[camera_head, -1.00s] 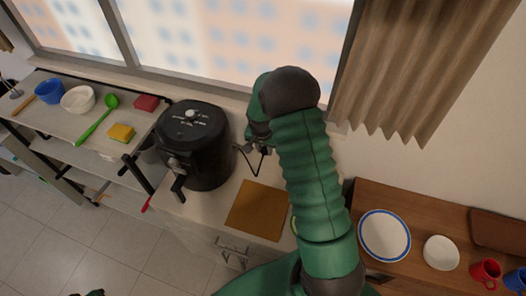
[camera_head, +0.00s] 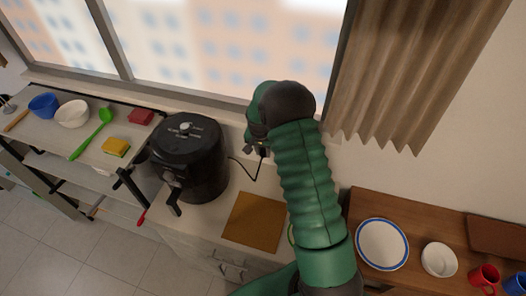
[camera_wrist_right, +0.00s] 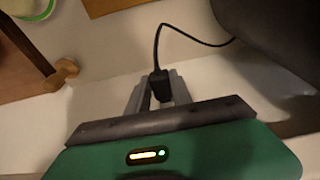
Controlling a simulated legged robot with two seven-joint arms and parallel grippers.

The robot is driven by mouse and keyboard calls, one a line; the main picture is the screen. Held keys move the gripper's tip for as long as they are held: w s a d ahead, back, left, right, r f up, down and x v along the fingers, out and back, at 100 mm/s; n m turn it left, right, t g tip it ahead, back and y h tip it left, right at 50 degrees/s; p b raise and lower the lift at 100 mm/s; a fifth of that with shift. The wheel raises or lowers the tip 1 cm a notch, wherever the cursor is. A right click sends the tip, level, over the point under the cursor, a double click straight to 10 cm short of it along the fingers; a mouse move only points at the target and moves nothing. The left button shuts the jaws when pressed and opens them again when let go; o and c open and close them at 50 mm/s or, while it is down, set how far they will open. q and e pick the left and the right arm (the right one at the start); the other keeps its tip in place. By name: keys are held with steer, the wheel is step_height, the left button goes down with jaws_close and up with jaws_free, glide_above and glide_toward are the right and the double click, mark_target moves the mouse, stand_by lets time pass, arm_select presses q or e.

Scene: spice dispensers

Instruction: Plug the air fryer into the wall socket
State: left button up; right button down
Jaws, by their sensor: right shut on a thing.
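The black air fryer (camera_head: 188,155) stands upright on the counter in the head view, left of my right arm. Its dark cord (camera_head: 248,172) runs from its right side to my right gripper (camera_head: 257,146). In the right wrist view, my right gripper (camera_wrist_right: 158,92) is shut on the black plug (camera_wrist_right: 160,84), with the cord (camera_wrist_right: 168,28) looping away to the air fryer (camera_wrist_right: 285,35). The plug is held above the counter, near the wall below the window. I see no wall socket; my arm may hide it. My left gripper is not in view.
A brown board (camera_head: 254,221) lies on the counter in front. A rack (camera_head: 88,143) with bowls, a green spoon and sponges stands left. A wooden table (camera_head: 412,222) with a plate, a bowl and red and blue mugs is right. A curtain (camera_head: 395,75) hangs behind.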

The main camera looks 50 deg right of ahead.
steer(key=shift+w+d, duration=0.3)
steer(key=shift+d, duration=0.3)
steer(key=shift+w+d, duration=0.3)
steer(key=shift+d, duration=0.25)
stand_by(0.5)
steer(key=c, duration=1.3)
jaws_free()
steer(key=shift+c, duration=0.2)
steer(key=shift+o, duration=1.4)
steer(key=shift+d, duration=0.15)
steer(key=shift+r+b, duration=0.35)
steer(key=b+v, duration=0.4)
steer(key=v, duration=1.2)
steer(key=s+a+f+n+t+y+b, duration=0.1)
steer(key=s+a+f+n+b, duration=0.15)
steer(key=a+f, duration=0.45)
steer(key=s+a+f+n+b, duration=0.1)
steer(key=s+a+f+n, duration=0.2)
steer(key=a, duration=0.7)
steer(key=s+a+f+n+y+b, duration=0.1)
steer(key=s+a+f+n+b, duration=0.1)
steer(key=s+a+f+n, duration=0.4)
steer(key=s+a+n, duration=0.1)
steer(key=s+a, duration=0.1)
steer(key=a, duration=0.2)
steer(key=shift+s+a+f+b, duration=0.2)
steer(key=shift+s+f+b, duration=0.1)
steer(key=shift+f+b, duration=0.05)
